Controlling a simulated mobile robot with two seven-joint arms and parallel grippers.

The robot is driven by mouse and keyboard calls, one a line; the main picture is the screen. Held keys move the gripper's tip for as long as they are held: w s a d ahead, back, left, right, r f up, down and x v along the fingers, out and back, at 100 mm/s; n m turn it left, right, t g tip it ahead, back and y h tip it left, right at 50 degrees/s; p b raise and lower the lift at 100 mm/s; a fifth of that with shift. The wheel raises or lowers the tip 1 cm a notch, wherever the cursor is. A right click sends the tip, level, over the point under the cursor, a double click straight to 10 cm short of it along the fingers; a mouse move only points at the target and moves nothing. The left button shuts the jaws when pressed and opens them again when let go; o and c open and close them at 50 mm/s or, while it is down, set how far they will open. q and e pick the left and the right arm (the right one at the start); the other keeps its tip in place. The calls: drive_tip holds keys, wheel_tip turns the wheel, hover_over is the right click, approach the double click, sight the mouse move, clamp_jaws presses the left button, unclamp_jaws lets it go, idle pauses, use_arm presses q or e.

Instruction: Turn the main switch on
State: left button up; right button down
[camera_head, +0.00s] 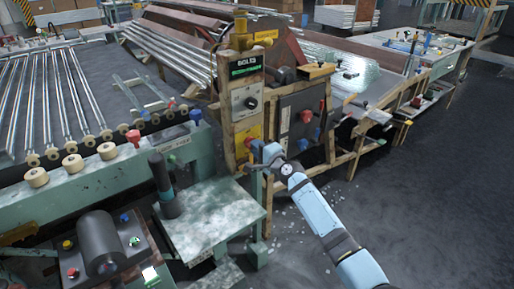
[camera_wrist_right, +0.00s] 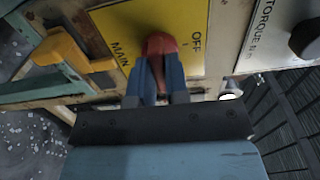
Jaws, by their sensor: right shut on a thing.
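The main switch is a red knob (camera_wrist_right: 158,43) on a yellow plate (camera_wrist_right: 120,22) marked MAIN and OFF in the right wrist view. In the head view the yellow plate (camera_head: 243,134) sits low on the upright control post, and the knob is hidden behind my gripper. My right gripper (camera_wrist_right: 160,72) is shut on the red knob, one blue finger on each side. In the head view the right gripper (camera_head: 259,151) reaches the plate from the lower right. Which way the knob points is hard to tell. My left gripper does not show.
The post also carries a green-lit display (camera_head: 244,68) and a black dial (camera_head: 250,103). A dark panel with red and blue knobs (camera_head: 304,116) stands just right of my gripper. A pale green table (camera_head: 212,218) stands front left. Open floor (camera_head: 420,220) lies to the right.

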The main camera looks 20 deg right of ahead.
drive_tip(key=shift+f, duration=0.1)
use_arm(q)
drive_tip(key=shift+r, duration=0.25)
use_arm(e)
drive_tip(key=c, duration=1.1)
unclamp_jaws()
use_arm(q)
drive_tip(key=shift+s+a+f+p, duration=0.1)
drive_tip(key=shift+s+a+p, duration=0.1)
drive_tip(key=shift+p, duration=0.95)
use_arm(e)
drive_tip(key=v, duration=1.4)
